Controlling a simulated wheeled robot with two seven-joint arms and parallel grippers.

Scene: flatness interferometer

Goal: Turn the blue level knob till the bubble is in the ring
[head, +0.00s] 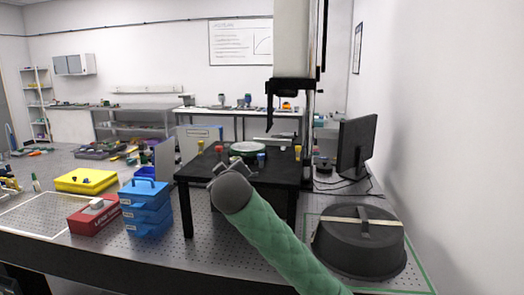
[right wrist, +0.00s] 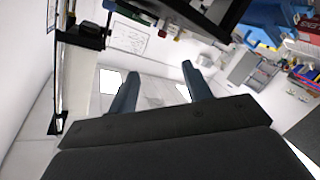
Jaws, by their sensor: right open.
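A black raised table (head: 262,177) holds a round plate with a green rim (head: 249,149). A small blue knob (head: 261,159) stands at the table's front, just right of my right gripper. A red knob (head: 219,149) and yellow knobs (head: 297,151) stand near the other edges. My right gripper (head: 217,171), on a green-sleeved arm, is at the table's front edge, partly hidden behind its own wrist. In the right wrist view its two fingers (right wrist: 160,72) are apart with nothing between them. The bubble and ring are too small to make out. My left gripper is out of view.
Blue stacked cases (head: 146,207) and a red box (head: 94,216) stand left of the table. A monitor (head: 357,146) and a black round case (head: 360,243) are on the right. A tall column (head: 309,90) rises behind the table.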

